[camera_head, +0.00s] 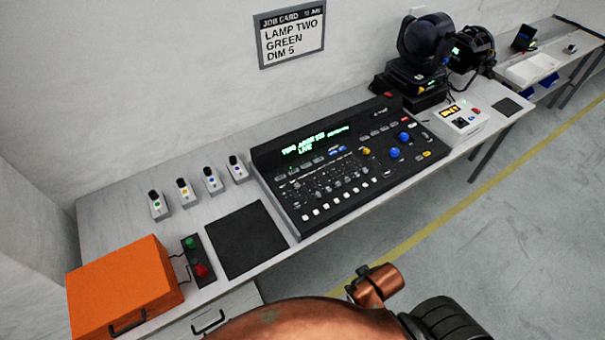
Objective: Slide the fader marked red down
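The black lighting console (262,158) stands on the grey bench in the middle of the head view. Its lit screen (310,142) shows green text, partly legible as "LIVE". A bank of small controls, which look like faders and knobs (325,185), fills the left of its panel, with white buttons along the front. The labels are too small to read, so I cannot tell which fader is marked red or where it stands. Neither gripper is in view. Only copper-coloured and black parts of my own body show at the bottom.
Several small white units with black tops (184,193) stand left of the console. A black mat (246,240), a box with green and red buttons (197,258) and an orange case (125,285) lie nearer. Stage lights (425,45) and a white device (458,122) stand right. A job card (290,35) hangs behind.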

